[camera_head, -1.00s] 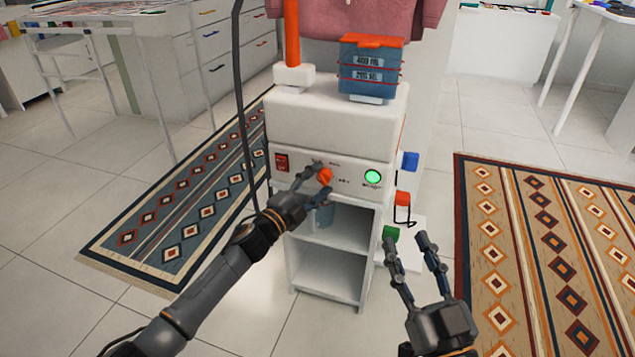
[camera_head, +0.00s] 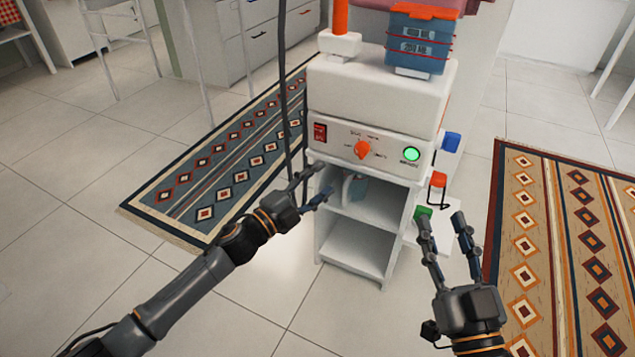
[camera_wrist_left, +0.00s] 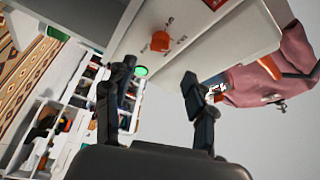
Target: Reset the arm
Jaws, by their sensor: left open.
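My left gripper (camera_head: 314,187) is open and empty in the head view, in front of and below the white machine's control panel (camera_head: 338,138). Its two fingers (camera_wrist_left: 158,98) stand apart in the left wrist view with nothing between them. The orange knob (camera_head: 362,150) sits on the panel, clear of the fingers; it also shows in the left wrist view (camera_wrist_left: 160,41). The panel has a lit green button (camera_head: 412,154) and a red switch (camera_head: 320,132). My right gripper (camera_head: 447,238) is open and empty at the right, in front of the floor beside the cabinet.
The machine stands on a white shelf cabinet (camera_head: 350,252) holding a bluish cup-like item (camera_head: 357,187). Blue (camera_head: 451,141), red (camera_head: 438,180) and green (camera_head: 423,212) pieces are at the cabinet's right. Patterned rugs lie on both sides.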

